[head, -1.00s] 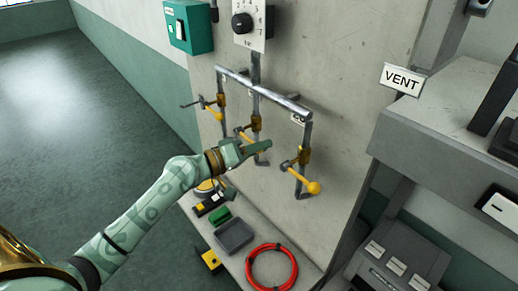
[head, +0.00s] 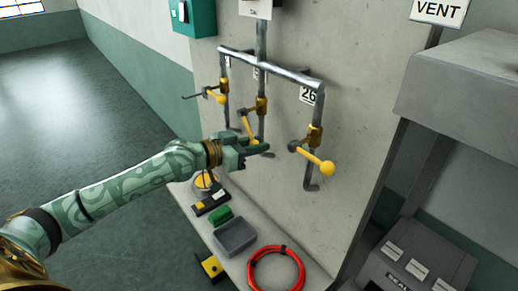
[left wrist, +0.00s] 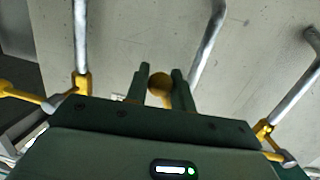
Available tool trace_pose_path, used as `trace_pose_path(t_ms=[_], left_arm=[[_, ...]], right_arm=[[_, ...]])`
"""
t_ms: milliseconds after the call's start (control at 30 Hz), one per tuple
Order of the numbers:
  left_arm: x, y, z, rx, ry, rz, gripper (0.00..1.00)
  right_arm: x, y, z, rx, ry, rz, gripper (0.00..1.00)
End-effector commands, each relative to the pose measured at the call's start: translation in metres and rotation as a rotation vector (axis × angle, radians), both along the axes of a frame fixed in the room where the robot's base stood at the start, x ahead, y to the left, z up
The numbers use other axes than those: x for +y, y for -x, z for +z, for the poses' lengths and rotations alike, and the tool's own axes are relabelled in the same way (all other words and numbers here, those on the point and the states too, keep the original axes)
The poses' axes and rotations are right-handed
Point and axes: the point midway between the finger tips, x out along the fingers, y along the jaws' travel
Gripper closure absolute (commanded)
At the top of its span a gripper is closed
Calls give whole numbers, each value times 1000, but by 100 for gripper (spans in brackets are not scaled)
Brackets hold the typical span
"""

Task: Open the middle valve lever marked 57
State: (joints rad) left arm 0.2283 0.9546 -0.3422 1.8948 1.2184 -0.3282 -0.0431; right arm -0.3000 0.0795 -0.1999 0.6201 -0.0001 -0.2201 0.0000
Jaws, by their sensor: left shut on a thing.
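The middle valve (head: 261,106) is brass, on the middle of three grey drop pipes. Its yellow lever (head: 247,126) slants down to my left gripper (head: 262,147). The left wrist view shows a yellow knob (left wrist: 160,86) between the two dark fingers, and my left gripper is shut on this lever end. The middle tag (head: 257,73) is mostly hidden behind the pipework, and its number cannot be read. My right gripper is not in view.
The left valve lever (head: 216,97) and right valve lever (head: 317,160), beside tag 26 (head: 308,95), flank the middle one. Below are a grey tray (head: 236,236), a green block (head: 221,215) and a red hose coil (head: 276,270) on a ledge. A grey cabinet stands right.

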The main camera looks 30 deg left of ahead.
Motion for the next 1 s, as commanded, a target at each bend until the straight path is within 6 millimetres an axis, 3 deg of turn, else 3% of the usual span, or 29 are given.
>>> trace_pose_path(t_ms=[500, 1000], left_arm=[[33, -13, -14, -168, -413, 0, 100], [47, -19, -16, -238, -583, 0, 100]], right_arm=[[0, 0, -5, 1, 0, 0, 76], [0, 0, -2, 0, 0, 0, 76]])
